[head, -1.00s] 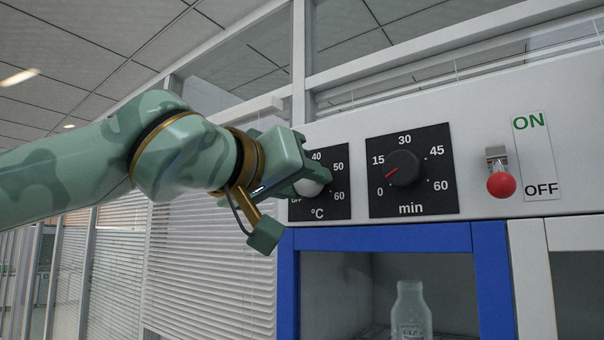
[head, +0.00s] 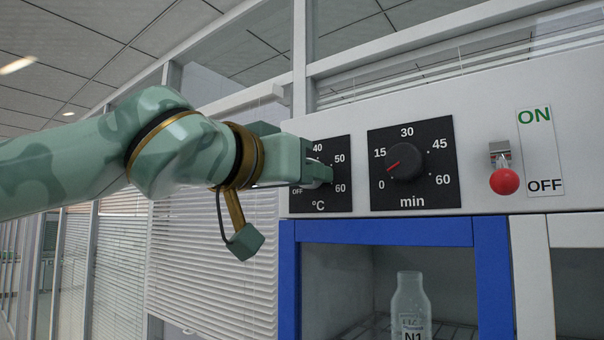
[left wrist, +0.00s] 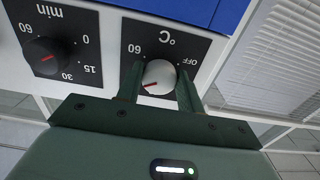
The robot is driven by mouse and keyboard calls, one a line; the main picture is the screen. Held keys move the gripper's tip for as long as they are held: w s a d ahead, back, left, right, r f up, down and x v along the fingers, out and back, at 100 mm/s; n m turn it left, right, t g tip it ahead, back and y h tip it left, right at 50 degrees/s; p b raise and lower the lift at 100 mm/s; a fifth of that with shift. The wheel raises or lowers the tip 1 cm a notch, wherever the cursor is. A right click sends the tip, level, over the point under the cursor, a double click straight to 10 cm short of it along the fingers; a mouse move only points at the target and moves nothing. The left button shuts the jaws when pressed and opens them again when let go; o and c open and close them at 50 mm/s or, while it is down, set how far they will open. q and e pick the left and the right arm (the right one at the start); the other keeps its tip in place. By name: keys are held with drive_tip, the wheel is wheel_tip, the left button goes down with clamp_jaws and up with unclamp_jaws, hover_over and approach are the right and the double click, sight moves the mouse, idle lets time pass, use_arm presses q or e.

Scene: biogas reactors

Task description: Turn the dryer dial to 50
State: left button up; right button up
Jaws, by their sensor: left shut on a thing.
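The dryer's temperature dial is a pale round knob (left wrist: 163,72) on a black °C plate (head: 325,204), left of the minutes dial. My left gripper (head: 322,174) is shut on this knob, and the left wrist view shows one finger on each side of it. The knob's red pointer aims left and slightly down in that upside-down view, away from OFF and past the 60 label's level, towards a finger. The label it aims at is hidden by that finger. In the head view the gripper covers most of the knob. My right gripper is not in view.
The black minutes dial (head: 405,163) is close on the right, its red pointer near the low end. A red-knobbed ON/OFF lever (head: 504,181) is farther right, down by OFF. Below is a blue door frame (head: 287,270) with a bottle (head: 411,300) behind it.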

use_arm(q)
drive_tip(key=shift+f, duration=0.3)
drive_tip(key=o, duration=0.8)
drive_tip(key=shift+c, duration=0.2)
drive_tip(key=shift+o, duration=1.2)
drive_tip(key=shift+r, duration=0.1)
drive_tip(key=b+v, duration=0.3)
drive_tip(key=v, duration=1.3)
drive_tip(key=shift+b, duration=0.4)
drive_tip(key=shift+s+a+r, duration=0.1)
